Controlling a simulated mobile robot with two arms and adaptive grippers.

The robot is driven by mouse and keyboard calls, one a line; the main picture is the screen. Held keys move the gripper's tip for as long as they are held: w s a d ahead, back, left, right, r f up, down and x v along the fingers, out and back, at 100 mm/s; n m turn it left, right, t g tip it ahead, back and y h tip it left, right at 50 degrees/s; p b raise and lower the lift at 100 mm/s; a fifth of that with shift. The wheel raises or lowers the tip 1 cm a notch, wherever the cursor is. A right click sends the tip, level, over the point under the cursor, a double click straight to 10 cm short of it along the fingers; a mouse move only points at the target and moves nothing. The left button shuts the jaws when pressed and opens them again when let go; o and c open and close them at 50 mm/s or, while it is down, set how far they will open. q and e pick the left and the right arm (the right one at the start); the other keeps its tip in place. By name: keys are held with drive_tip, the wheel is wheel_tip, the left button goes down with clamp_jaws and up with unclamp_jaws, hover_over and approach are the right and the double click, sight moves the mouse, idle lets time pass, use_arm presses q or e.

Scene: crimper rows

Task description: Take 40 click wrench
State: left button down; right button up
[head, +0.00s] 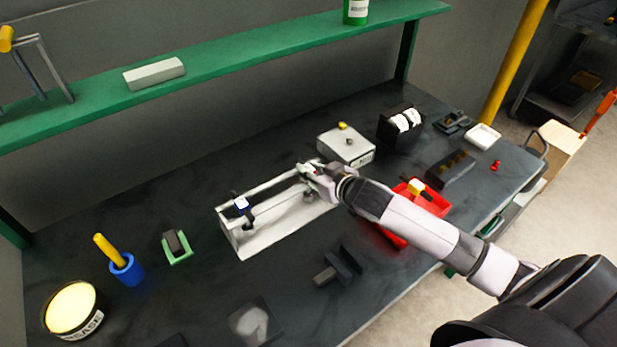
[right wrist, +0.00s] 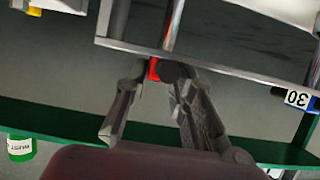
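A pale rack (head: 228,236) stands mid-bench. A dark-headed tool with a blue and white tag (head: 241,203) is at its left end. My right gripper (head: 308,171) is at the rack's right end; its fingers (right wrist: 155,75) also show in the right wrist view. A red and dark tool end (right wrist: 154,69) lies between the fingertips, beside the rack edge, with a metal rod (right wrist: 173,25) above it. I cannot tell if the fingers press on it. A tag reading 30 (right wrist: 297,98) is at the right. I see no 40 tag. My left gripper is out of view.
A grey box (head: 345,148) stands behind the gripper. A red bin (head: 432,203) is under and beside my right arm. A blue cup (head: 127,270), a green-based block (head: 176,247) and a tin (head: 72,308) are at the left. A green shelf (head: 230,63) runs above.

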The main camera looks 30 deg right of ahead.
clamp_jaws()
drive_tip(key=shift+r, duration=0.1)
idle(0.3)
